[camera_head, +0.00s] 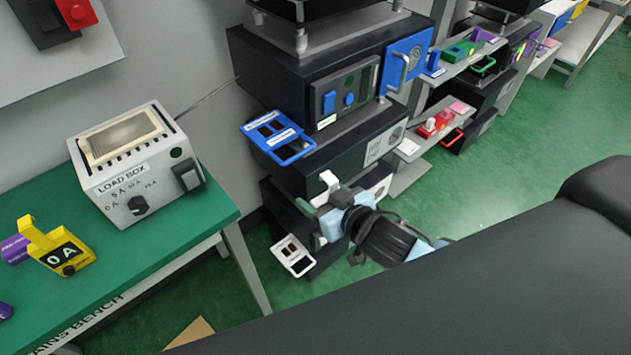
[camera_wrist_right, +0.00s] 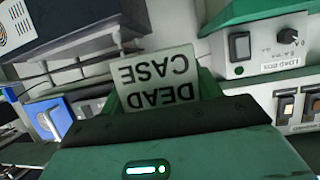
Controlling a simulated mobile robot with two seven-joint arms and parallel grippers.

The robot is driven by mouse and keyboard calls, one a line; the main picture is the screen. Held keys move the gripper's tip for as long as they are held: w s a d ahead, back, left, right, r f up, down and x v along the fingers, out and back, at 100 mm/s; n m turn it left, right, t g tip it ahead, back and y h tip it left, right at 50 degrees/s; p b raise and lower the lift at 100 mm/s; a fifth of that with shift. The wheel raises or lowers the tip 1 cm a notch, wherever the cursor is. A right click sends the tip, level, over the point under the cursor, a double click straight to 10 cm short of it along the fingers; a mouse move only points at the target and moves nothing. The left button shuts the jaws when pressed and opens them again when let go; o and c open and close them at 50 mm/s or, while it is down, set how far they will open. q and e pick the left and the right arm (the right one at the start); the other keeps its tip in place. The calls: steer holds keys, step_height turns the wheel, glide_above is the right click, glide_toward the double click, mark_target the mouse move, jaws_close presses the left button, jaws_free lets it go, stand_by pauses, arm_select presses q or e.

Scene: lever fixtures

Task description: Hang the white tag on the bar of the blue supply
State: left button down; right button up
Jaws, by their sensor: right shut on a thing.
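My right gripper (camera_head: 330,203) is shut on the white tag (camera_wrist_right: 158,80), which reads DEAD CASE upside down in the right wrist view. In the head view a small white piece of it shows above the gripper, in front of the lower part of the dark equipment stack. The blue supply has a blue front plate (camera_head: 410,55) with a pale upright bar (camera_head: 401,75) high on the stack. The gripper is below and to the left of that bar, apart from it. A blue plate with a pale bar (camera_wrist_right: 48,122) also shows in the right wrist view. My left gripper is out of view.
A blue looped piece (camera_head: 285,135) juts from the stack, and a white looped piece (camera_head: 293,256) is lower down. A load box (camera_head: 137,175) and a yellow block (camera_head: 58,248) are on the green bench at left. Shelves with coloured units stand behind right; green floor is open there.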

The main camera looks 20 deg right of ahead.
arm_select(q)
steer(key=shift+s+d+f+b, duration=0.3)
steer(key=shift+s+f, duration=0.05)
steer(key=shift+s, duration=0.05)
arm_select(e)
steer(key=shift+n+y, duration=0.4)
steer(key=shift+n, duration=0.1)
steer(key=w, duration=0.1)
steer(key=w+f, duration=0.1)
steer(key=w, duration=0.1)
steer(key=w+d, duration=0.1)
steer(key=shift+w+f, duration=0.25)
steer(key=shift+w, duration=0.05)
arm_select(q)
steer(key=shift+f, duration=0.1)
arm_select(e)
steer(key=shift+w+a, duration=0.1)
